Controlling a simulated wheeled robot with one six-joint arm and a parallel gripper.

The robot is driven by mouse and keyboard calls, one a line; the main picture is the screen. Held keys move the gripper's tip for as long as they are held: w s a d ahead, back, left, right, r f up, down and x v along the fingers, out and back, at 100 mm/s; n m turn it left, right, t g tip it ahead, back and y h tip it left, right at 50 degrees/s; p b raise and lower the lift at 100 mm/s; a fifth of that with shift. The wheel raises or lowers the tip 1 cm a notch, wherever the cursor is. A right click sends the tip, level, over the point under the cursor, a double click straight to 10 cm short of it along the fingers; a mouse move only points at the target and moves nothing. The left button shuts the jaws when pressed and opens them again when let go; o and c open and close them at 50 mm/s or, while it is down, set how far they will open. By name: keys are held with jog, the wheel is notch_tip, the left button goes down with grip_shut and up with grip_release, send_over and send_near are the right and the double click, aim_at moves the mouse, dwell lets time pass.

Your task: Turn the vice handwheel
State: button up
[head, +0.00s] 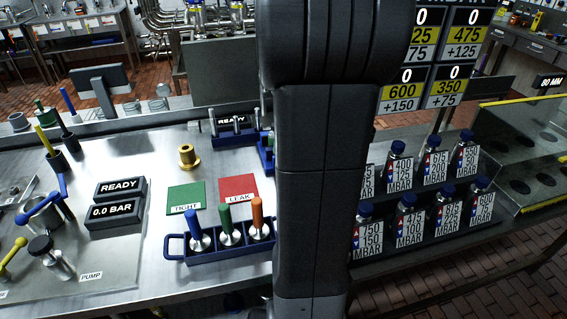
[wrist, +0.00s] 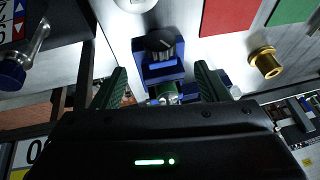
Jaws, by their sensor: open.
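In the wrist view a blue vice-like block (wrist: 165,72) lies ahead of my gripper. A dark round knob (wrist: 160,42), which looks like the handwheel, sits on its far side. My gripper (wrist: 161,72) is open, with its two green fingers apart on either side of the block's near part. A small green and silver piece (wrist: 163,92) shows between the fingers, partly hidden by the gripper body. I cannot tell whether any finger touches the block. In the head view my arm hides my gripper and most of the vice; only a blue edge (head: 266,150) shows beside it.
A brass fitting (head: 187,157) stands near the green TIGHT mat (head: 186,197) and red LEAK mat (head: 238,188). A blue rack (head: 225,250) holds blue, green and orange-handled valves. Several labelled bottles (head: 407,215) stand right of my arm. The READY display (head: 121,188) is at left.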

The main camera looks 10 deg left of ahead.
jog(key=x, duration=0.9)
jog(key=c, duration=1)
